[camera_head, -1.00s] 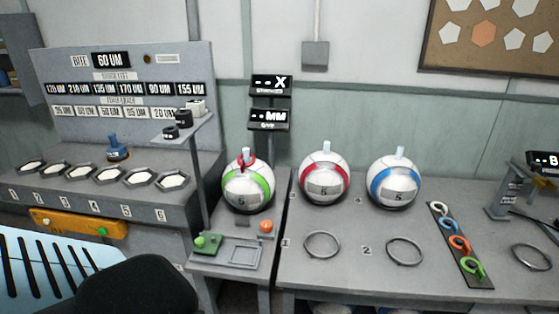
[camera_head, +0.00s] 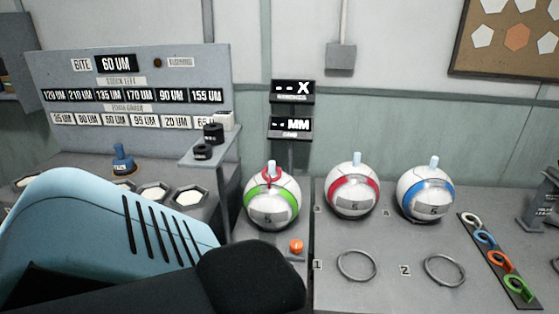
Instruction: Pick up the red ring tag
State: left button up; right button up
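A dark strip (camera_head: 467,231) at the right of the bench holds a row of ring tags. From far to near they are a white tag (camera_head: 470,218), a blue tag (camera_head: 484,238), a red-orange ring tag (camera_head: 499,261) and a green tag (camera_head: 520,287). A red ring-like piece (camera_head: 271,177) also sits around the top peg of the green-banded ball (camera_head: 272,212). No gripper fingers show. My light-blue and black arm fills the lower left, well apart from the strip; its gripper is not visible.
A red-banded ball (camera_head: 352,202) and a blue-banded ball (camera_head: 425,207) stand at the back. Two empty metal rings, ring 1 (camera_head: 340,276) and ring 2 (camera_head: 428,280), lie in front. An orange button (camera_head: 296,246) is beside my arm. Clear bench lies between ring 2 and the strip.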

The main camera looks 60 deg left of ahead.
aim_at(269, 180)
jog(key=k+j+z, duration=0.15)
jog(key=j, duration=0.3)
jog(key=k+j+z, duration=0.15)
jog(key=j, duration=0.25)
jog(key=k+j, duration=0.15)
jog(key=j, duration=0.25)
jog(key=k+j, duration=0.1)
jog(key=j, duration=0.3)
jog(key=k+j, duration=0.15)
jog(key=j, duration=0.3)
jog(key=k+j+z, duration=0.1)
jog(key=j, duration=0.3)
